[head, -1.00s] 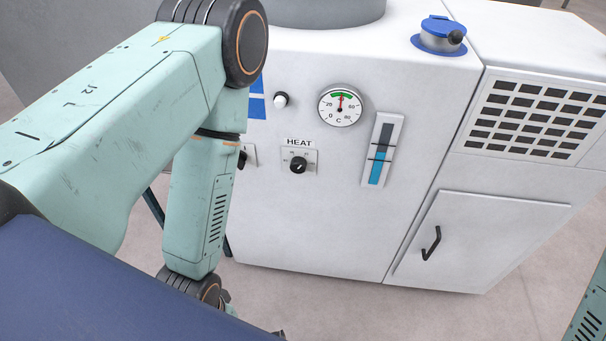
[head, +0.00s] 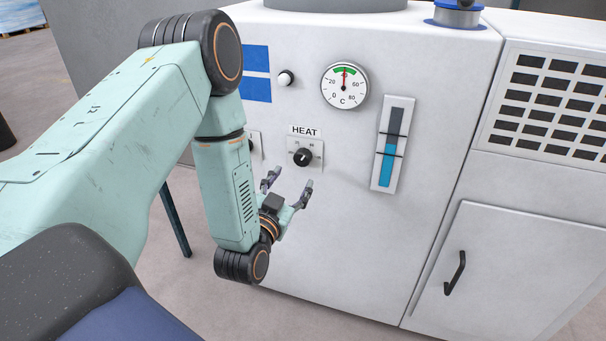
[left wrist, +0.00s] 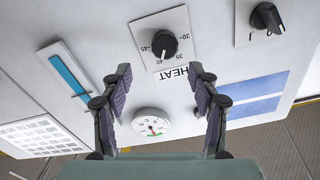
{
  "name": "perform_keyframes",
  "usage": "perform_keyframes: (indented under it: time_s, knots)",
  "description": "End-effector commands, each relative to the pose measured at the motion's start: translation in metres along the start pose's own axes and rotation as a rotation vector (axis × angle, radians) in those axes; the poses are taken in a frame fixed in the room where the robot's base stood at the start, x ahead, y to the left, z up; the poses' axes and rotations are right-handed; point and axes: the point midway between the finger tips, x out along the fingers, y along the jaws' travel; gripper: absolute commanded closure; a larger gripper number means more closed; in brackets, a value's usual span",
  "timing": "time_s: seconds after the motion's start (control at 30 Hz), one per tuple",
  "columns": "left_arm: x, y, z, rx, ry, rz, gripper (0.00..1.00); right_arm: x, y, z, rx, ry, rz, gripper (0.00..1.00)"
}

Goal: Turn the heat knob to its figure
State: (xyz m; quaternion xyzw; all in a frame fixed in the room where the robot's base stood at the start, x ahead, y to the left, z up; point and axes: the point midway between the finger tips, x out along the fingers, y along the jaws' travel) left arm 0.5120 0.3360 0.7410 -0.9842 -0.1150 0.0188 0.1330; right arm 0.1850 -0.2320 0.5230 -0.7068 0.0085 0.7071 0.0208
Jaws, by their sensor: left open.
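The heat knob (head: 303,157) is a black round knob on a pale plate under a HEAT label (head: 304,131) on the white cabinet front. In the left wrist view the heat knob (left wrist: 164,44) shows figures around it, among them 30, 35, 40 and 45, with the picture turned over. My left gripper (head: 288,184) is open and empty, just below the knob and apart from it. In the left wrist view its two fingers (left wrist: 160,78) stand spread, with the knob beyond and between their tips. My right gripper is not in view.
A round dial gauge (head: 344,86) sits above the knob, and a blue level gauge (head: 392,145) is to its right. Another black knob (left wrist: 267,17) marked I and O is beside the heat knob. A white push button (head: 286,78) is above. A door handle (head: 455,273) sticks out at lower right.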

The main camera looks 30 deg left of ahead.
Motion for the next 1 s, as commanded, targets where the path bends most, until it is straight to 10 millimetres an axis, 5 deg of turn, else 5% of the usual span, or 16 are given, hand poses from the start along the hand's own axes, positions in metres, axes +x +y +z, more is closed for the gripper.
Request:
perform_keyframes:
  time_s: [0.53,1.0]
  knots:
    - [0.069,-0.004,-0.002,0.004,0.012,-0.006,0.39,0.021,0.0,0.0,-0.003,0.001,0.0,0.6]
    - [0.076,-0.001,-0.004,0.003,0.008,-0.005,0.44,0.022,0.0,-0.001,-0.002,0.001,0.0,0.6]
